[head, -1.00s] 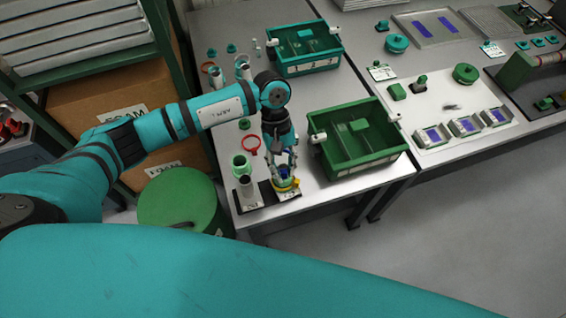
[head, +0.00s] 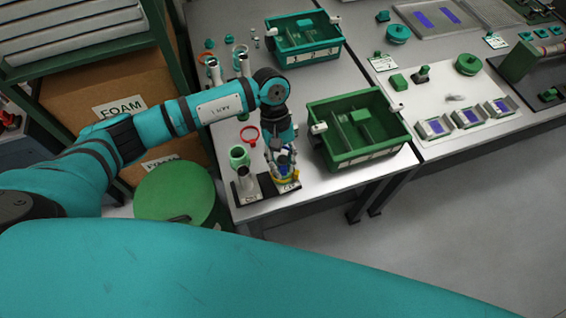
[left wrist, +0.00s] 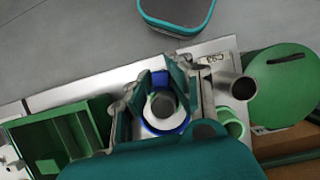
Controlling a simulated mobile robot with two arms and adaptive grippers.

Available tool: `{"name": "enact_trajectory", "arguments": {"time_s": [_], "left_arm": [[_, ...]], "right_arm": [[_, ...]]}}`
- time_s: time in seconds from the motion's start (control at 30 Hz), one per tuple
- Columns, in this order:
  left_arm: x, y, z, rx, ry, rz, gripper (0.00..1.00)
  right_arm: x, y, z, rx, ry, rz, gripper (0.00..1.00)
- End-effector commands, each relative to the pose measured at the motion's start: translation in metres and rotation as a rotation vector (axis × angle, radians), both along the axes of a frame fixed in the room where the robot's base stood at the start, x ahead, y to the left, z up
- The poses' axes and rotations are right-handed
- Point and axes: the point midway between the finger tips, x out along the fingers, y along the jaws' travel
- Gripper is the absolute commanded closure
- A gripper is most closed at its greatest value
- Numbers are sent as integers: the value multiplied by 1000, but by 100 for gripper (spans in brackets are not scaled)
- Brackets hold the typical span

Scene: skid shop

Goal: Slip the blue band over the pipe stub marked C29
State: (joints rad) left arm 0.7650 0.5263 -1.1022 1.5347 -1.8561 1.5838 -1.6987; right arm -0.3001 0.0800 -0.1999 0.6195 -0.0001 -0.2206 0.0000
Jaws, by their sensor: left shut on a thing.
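My left gripper (head: 283,162) is shut on the blue band (left wrist: 165,126). In the left wrist view the band sits between the fingers, with a pale round opening inside it. In the head view the gripper is upright at the right-hand pipe stub, where a yellow ring (head: 286,179) shows low down. The fingers mostly hide that stub, and I cannot tell how far the band is over it. A second, bare metal stub (head: 244,181) stands to the left; it also shows in the left wrist view (left wrist: 243,89). The labels are too small to read surely. My right gripper is not in view.
A green cup-like ring (head: 239,155) and a red ring (head: 249,136) are close by on the left. A green bin (head: 352,158) stands just right of the gripper. A teal bin (head: 305,53) is farther back. A green drum (head: 175,192) is left of the table.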

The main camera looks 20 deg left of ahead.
Motion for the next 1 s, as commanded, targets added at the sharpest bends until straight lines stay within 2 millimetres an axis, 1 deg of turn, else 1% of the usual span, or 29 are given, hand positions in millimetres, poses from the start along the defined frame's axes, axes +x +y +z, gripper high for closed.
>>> {"name": "enact_trajectory", "arguments": {"time_s": [0.5,1.0], "left_arm": [[0,-1,-1,0,0,0,97],[0,-1,0,0,0,0,97]], "right_arm": [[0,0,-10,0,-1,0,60],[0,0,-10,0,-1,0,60]]}}
